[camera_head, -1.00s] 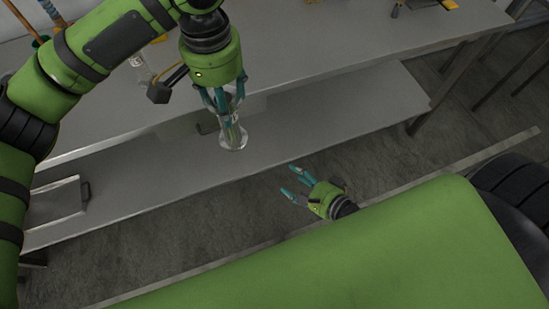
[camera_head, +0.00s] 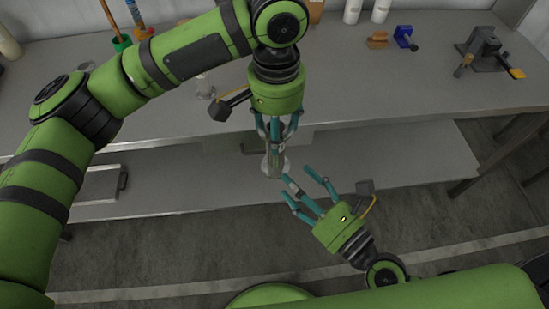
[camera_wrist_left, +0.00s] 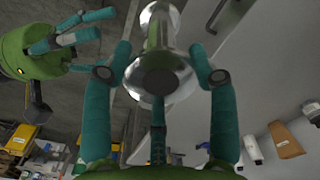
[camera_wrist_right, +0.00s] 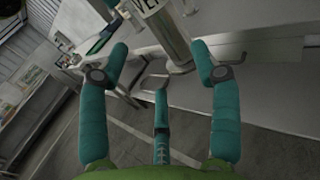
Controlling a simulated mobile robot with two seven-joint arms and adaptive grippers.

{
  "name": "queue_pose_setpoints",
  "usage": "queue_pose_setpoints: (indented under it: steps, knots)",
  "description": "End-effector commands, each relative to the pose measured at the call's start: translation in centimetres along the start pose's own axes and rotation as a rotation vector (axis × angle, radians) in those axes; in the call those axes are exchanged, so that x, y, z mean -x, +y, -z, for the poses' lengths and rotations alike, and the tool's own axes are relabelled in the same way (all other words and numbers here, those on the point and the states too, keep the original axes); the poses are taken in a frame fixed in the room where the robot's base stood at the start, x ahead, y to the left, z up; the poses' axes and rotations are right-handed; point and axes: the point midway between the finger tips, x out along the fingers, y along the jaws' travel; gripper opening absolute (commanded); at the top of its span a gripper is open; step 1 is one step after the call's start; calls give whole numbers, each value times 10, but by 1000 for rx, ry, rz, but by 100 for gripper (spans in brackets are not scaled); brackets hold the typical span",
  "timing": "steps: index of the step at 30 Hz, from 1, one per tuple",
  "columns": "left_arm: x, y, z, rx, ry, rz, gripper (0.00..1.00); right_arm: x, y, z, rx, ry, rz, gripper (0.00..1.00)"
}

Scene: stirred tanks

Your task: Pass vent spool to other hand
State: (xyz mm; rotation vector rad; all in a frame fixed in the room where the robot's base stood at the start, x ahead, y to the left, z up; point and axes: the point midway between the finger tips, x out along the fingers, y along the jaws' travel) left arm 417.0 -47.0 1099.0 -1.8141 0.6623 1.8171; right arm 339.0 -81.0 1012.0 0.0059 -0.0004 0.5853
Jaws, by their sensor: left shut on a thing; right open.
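The vent spool (camera_head: 274,164) is a shiny metal tube with flared ends, hanging upright below my left gripper (camera_head: 276,136). My left gripper is shut on its upper part. In the left wrist view the spool (camera_wrist_left: 160,42) lies between the fingers, its round end facing the camera. My right gripper (camera_head: 298,187) is open and empty, just below and right of the spool, fingers pointing up-left toward it. In the right wrist view the spool (camera_wrist_right: 168,35) stands ahead between the open fingertips, with lettering partly visible. I see no clear contact between right fingers and spool.
The grey bench (camera_head: 400,92) lies behind the grippers, with a lower shelf (camera_head: 400,155) beneath it. A dark clamp-like device (camera_head: 485,50), a blue vise-like item (camera_head: 404,38) and white cylinders (camera_head: 352,10) stand on the bench. A metal tray (camera_head: 95,184) sits on the shelf at left.

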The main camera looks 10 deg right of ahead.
Motion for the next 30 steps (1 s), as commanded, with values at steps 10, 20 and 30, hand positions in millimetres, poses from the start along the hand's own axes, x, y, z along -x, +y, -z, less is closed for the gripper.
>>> queue_pose_setpoints:
  steps: [10, 20, 30]
  knots:
    - [0, 0, 0, 0, 1, 0, 0, -47, -1, -1, 1, -4, 5, 64]
    - [0, 0, 0, -1, 1, -1, 0, -82, 0, 0, 1, 1, 0, 64]
    - [0, 0, 0, -1, 1, -1, 0, -85, 0, 1, 2, 2, -1, 64]
